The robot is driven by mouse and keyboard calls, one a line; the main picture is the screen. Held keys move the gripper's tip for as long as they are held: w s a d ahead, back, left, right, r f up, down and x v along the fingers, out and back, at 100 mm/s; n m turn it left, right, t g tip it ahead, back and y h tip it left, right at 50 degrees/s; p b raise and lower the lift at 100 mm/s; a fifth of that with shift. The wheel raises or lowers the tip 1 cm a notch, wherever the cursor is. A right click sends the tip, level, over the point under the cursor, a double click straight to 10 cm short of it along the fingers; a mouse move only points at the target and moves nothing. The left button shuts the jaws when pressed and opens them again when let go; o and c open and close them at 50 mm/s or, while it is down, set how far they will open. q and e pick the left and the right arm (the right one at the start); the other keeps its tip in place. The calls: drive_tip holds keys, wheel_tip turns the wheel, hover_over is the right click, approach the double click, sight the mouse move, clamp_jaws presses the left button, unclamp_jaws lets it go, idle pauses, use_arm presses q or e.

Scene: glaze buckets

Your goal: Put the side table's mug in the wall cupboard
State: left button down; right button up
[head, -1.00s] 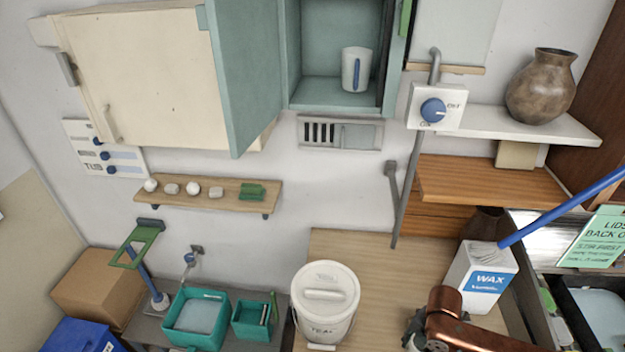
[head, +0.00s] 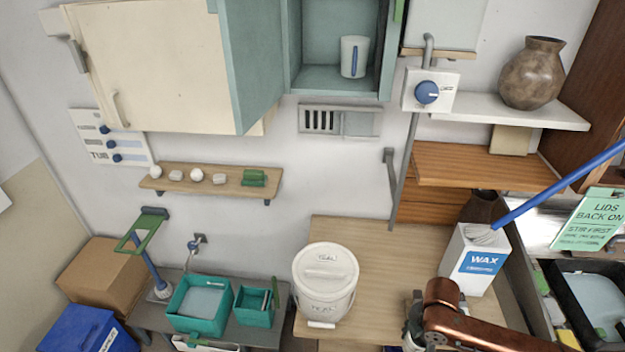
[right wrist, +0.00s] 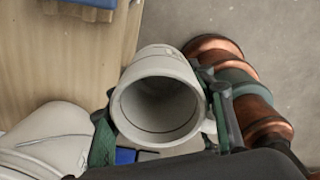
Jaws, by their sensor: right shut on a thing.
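A pale grey mug (right wrist: 150,104) is held in my right gripper (right wrist: 158,118), its open mouth facing the right wrist camera. The fingers lie on either side of it, and the inside looks empty. In the head view my right gripper (head: 413,332) is at the bottom, by the wooden side counter, mostly hidden by my copper arm. The wall cupboard (head: 292,50) is at the top, with its teal door (head: 250,65) swung open to the left. A white mug with a blue handle (head: 348,57) stands upright inside it. My left gripper is not in view.
A white lidded bucket (head: 325,290) stands on the wooden counter (head: 385,250), left of my right gripper. A wax carton (head: 478,262) with a blue stick stands to the right. A switch box (head: 427,91) and pipe sit below and right of the cupboard.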

drive_tip(key=shift+w+a+r+m+b, duration=0.1)
drive_tip(key=shift+w+a+m+b, duration=0.15)
drive_tip(key=shift+m, duration=0.3)
drive_tip(key=shift+w+a+m+b, duration=0.2)
drive_tip(key=shift+m+b, duration=0.1)
drive_tip(key=shift+m, duration=0.25)
drive_tip(key=w+a+r+m+b, duration=0.2)
drive_tip(key=a+m+b, duration=0.1)
drive_tip(key=m, duration=0.7)
drive_tip(key=w+a+r+m+b, duration=0.1)
drive_tip(key=a+m+b, duration=0.3)
drive_tip(key=m, duration=0.6)
drive_tip(key=shift+w+r+b, duration=0.4)
drive_tip(key=shift+r+b, duration=0.2)
drive_tip(key=shift+b, duration=0.65)
drive_tip(key=shift+a, duration=0.15)
